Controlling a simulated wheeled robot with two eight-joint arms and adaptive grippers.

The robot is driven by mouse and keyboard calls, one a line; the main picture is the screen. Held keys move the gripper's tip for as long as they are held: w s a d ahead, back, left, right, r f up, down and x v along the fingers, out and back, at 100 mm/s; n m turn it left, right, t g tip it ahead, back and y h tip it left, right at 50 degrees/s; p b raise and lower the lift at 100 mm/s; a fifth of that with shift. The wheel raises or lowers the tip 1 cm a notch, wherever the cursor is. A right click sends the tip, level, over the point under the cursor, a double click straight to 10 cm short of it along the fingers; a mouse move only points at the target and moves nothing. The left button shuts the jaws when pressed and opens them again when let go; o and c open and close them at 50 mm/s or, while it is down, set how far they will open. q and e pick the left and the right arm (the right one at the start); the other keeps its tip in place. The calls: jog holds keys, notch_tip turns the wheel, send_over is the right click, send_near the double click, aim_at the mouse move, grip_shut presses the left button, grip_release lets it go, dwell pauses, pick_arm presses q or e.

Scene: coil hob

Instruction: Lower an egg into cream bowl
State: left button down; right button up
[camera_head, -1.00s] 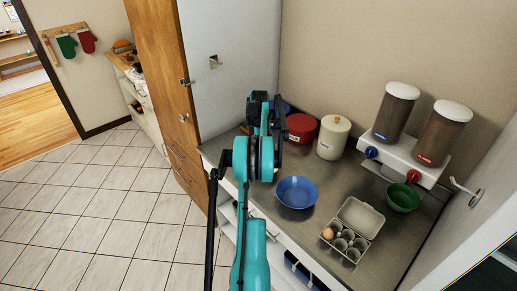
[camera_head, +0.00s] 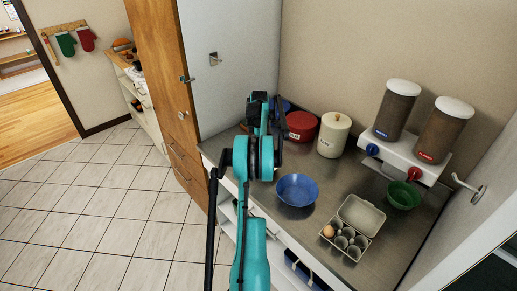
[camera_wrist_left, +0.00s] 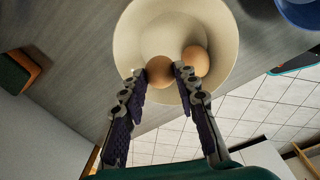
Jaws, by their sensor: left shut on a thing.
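In the left wrist view, the cream bowl (camera_wrist_left: 128,42) stands on the grey counter under my left gripper (camera_wrist_left: 164,70). The gripper is shut on a brown egg (camera_wrist_left: 159,72), with a fingertip on each side of it, over the bowl's inside. I cannot tell whether this egg touches the bowl. A second brown egg (camera_wrist_left: 199,61) lies in the bowl, just right of the gripper. In the head view, my left arm hides the bowl and the held egg. Another egg (camera_head: 328,231) sits in the open egg carton (camera_head: 360,215). My right gripper is not in view.
A blue bowl (camera_head: 297,191) stands between my arm and the carton. A green bowl (camera_head: 403,196) sits under the dispensers (camera_head: 417,128). A tall cabinet (camera_head: 225,75) stands behind my arm.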

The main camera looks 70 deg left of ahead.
pick_arm(q)
jog(key=shift+f+b, duration=1.15)
jog(key=shift+f, duration=0.75)
dwell(0.6)
jog(key=c, duration=1.1)
grip_release()
jog(key=shift+o, duration=0.2)
jog(key=shift+r, duration=0.15)
jog(key=r, duration=1.1)
jog(key=shift+d+r, duration=0.3)
jog(key=shift+r, duration=0.1)
